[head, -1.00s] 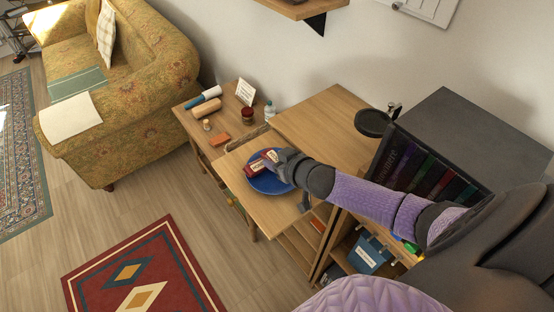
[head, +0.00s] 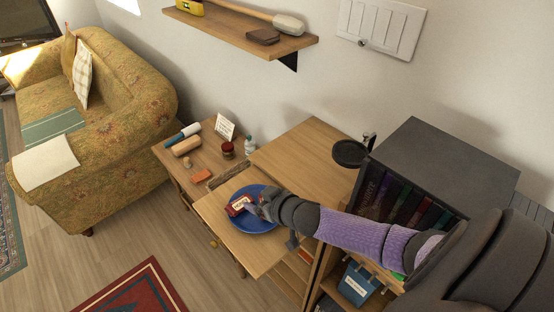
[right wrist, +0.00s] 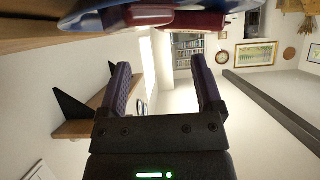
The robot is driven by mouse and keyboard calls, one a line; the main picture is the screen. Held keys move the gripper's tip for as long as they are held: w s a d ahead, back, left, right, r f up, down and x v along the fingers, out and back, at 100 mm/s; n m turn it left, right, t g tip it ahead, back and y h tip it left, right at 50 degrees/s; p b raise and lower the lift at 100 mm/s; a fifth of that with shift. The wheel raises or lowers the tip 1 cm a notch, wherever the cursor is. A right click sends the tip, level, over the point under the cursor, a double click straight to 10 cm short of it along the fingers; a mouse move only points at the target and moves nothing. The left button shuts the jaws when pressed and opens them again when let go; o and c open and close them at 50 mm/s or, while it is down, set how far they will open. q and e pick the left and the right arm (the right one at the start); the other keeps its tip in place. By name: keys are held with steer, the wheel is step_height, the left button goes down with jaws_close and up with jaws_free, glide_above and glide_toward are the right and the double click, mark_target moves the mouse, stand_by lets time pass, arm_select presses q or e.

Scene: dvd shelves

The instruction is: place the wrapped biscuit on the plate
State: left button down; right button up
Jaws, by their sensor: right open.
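The wrapped biscuit (head: 240,206), a red packet with a pale label, lies on the blue plate (head: 262,226), towards its left side. My right gripper (head: 256,210) is open, just to the right of the packet and over the plate. In the right wrist view the open fingers (right wrist: 163,85) have nothing between them. A dark red object that looks like the packet (right wrist: 192,22) and the blue plate (right wrist: 95,14) show beyond them at the top edge. My left gripper is not in view.
The plate stands on a pulled-out wooden board (head: 222,220). The side table beside it holds an orange block (head: 201,176), a dark red jar (head: 228,150), a bottle (head: 250,145), rolls and a card. A black bookcase (head: 440,165) stands right, a wall shelf (head: 240,32) above.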

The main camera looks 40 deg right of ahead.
steer(key=a+r+p+v, duration=0.1)
steer(key=p+v, duration=0.6)
steer(key=v, duration=0.3)
steer(key=s+f+g+h, duration=0.2)
steer(key=s+f+g, duration=0.4)
steer(key=s+f, duration=0.8)
steer(key=s+a+f+g, duration=0.2)
steer(key=s+a+f, duration=0.2)
steer(key=s, duration=0.3)
steer(key=s+a+f+n+g+y, duration=0.1)
steer(key=s+a+f+g, duration=0.2)
steer(key=s, duration=0.4)
steer(key=shift+a+f+p, duration=0.3)
steer(key=shift+a+f, duration=0.05)
steer(key=shift+a, duration=0.4)
step_height(320, 180, down, 20)
steer(key=s+b, duration=0.1)
steer(key=b, duration=1.8)
steer(key=shift+s+d+n+g+b, duration=0.3)
steer(key=shift+s+d+b, duration=0.05)
steer(key=shift+d+b, duration=0.1)
steer(key=shift+r, duration=0.1)
